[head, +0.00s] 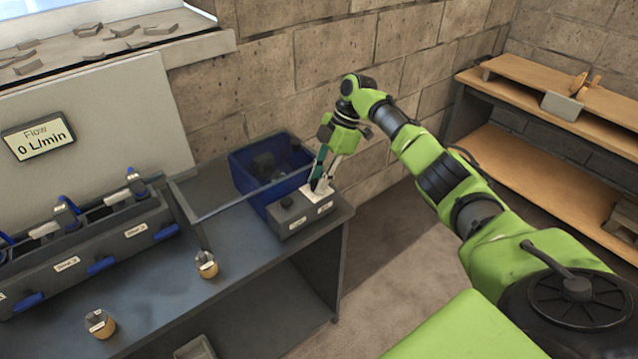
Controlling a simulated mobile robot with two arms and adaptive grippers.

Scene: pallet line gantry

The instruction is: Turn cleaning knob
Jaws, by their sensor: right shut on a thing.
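A small grey control box (303,222) sits at the right end of the dark workbench, with two small labels on its front that are too small to read. A black knob (287,202) stands free on its left half. My right gripper (320,187) points down at the right half of the box and is shut on the knob there, beside a whitish plate. That knob is mostly hidden by the fingers, so its turn angle cannot be told. My left gripper is not in view.
A blue bin (246,170) with dark items stands right behind the box. A thin rail (235,203) runs close to the box on the left. A display (38,137) reads Flow 0 L/min. Two small jars (206,265) stand on the bench. Wooden shelves (520,160) are at right.

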